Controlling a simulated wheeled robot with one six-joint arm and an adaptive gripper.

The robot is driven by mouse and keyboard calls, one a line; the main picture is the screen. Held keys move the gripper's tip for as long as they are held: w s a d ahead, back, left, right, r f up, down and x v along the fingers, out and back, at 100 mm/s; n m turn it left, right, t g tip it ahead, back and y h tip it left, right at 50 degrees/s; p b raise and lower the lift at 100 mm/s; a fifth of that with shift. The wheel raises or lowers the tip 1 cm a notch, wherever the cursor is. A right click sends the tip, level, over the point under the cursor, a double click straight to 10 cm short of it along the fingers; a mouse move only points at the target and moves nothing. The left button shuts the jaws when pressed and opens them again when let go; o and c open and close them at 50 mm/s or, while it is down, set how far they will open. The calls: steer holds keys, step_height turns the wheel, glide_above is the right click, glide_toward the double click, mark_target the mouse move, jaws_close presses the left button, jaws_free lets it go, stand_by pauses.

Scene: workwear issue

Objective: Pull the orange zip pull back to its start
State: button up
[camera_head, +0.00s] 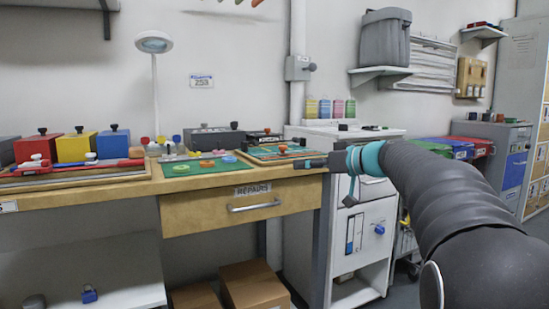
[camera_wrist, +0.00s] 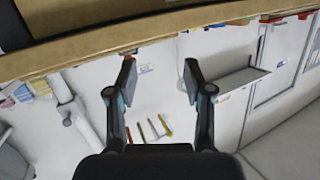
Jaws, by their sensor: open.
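My gripper (camera_head: 310,163) reaches in from the right at the right end of the wooden bench. In the wrist view its two fingers (camera_wrist: 159,80) are spread apart with nothing between them. A framed board (camera_head: 258,155) with a teal and patterned surface lies on the bench just left of my gripper. A small orange-red piece (camera_head: 283,148) shows on this board, close to the gripper; it is too small to tell whether it is the zip pull. The zip itself cannot be made out, and no zip pull shows in the wrist view.
A green mat (camera_head: 196,167) with coloured rings lies left of the board. Red (camera_head: 38,148), yellow (camera_head: 76,147) and blue (camera_head: 113,144) boxes stand further left, and a lamp (camera_head: 154,44) behind. A white cabinet (camera_head: 362,220) stands beside the bench under my arm.

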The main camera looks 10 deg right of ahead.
steer(key=n+t+y, duration=0.1)
steer(key=t, duration=0.1)
glide_toward(286, 147)
steer(key=p+x, duration=0.1)
steer(key=x, duration=1)
steer(key=shift+w+a+p, duration=0.1)
steer(key=shift+w+p, duration=0.05)
steer(key=shift+p, duration=0.2)
jaws_close()
